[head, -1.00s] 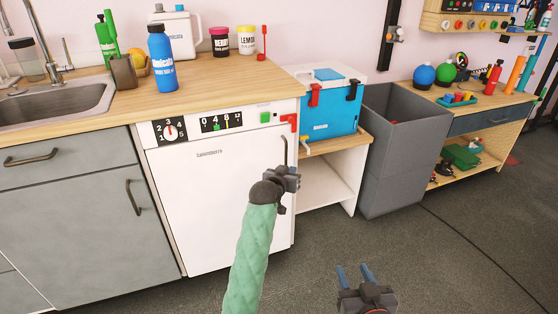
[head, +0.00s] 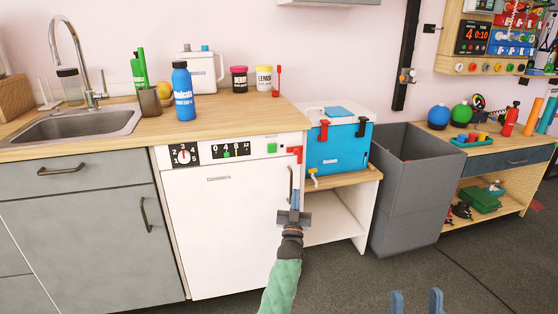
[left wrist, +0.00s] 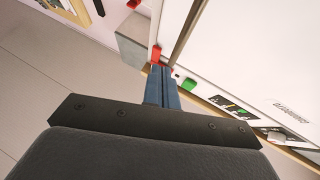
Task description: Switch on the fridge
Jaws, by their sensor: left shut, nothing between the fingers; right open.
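The white fridge (head: 230,235) stands under the counter, its door closed. My left gripper (head: 295,192) is shut and empty, pointing up near the door handle (head: 290,182), below the red part. In the left wrist view, the fingertips (left wrist: 161,70) appear close to the red part (left wrist: 156,54) and green button (left wrist: 189,85); contact is unclear. My right gripper (head: 416,300) is open and empty at the bottom edge.
A blue cooler (head: 338,148) stands on a low shelf right of the fridge, beside a tall grey bin (head: 405,205). The counter (head: 220,117) above holds a blue bottle (head: 183,95) and jars. Floor in front is clear.

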